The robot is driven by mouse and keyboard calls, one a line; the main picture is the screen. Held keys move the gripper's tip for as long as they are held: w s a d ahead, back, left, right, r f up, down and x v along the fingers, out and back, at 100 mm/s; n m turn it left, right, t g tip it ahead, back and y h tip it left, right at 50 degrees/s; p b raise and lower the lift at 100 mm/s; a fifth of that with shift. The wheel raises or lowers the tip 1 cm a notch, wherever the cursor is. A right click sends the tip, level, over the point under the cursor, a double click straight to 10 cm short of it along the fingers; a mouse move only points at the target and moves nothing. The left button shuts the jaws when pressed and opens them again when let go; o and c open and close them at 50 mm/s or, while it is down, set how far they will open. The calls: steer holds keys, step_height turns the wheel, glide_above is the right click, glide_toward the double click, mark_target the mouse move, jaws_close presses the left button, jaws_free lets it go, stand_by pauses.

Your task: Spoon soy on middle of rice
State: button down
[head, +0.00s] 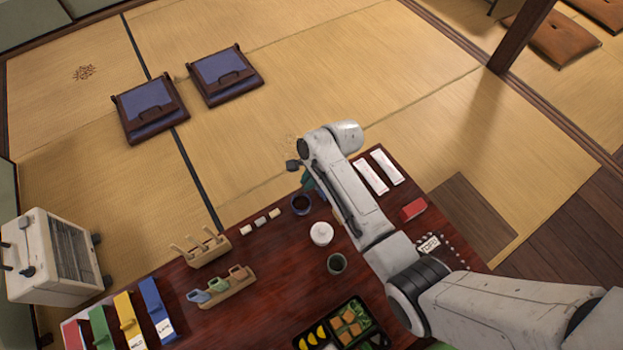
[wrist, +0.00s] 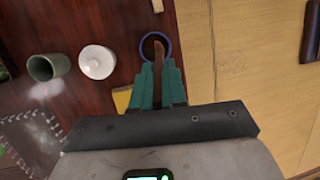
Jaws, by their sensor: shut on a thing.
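My gripper (wrist: 158,68) has teal fingers, shut on a brown wooden spoon (wrist: 158,48). The spoon points at a round dark bowl with a blue rim (wrist: 142,44), and its far end overlaps the bowl's opening. I cannot tell whether it touches what is inside. In the head view this bowl (head: 293,207) stands near the table's far edge, dark inside, with my gripper (head: 307,181) just behind it. A black box of food (head: 372,316) stands at the near edge, partly cut off, with yellow and orange pieces. I cannot make out rice in it.
A white lidded pot (head: 321,234) and a green cup (head: 337,263) stand between bowl and box. Wooden holders (head: 206,251), coloured blocks (head: 127,318) and small pale pieces (head: 260,222) lie left. White packets (head: 369,176) and a red box (head: 413,208) lie right of my arm.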

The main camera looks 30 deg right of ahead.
steer(key=shift+f+b, duration=2.9)
steer(key=shift+b, duration=0.6)
steer(key=shift+f, duration=0.7)
steer(key=shift+s+f, duration=0.15)
stand_by(0.7)
step_height(320, 180, up, 7)
steer(key=p, duration=0.8)
steer(key=shift+p, duration=0.35)
steer(key=shift+r, duration=0.2)
stand_by(0.5)
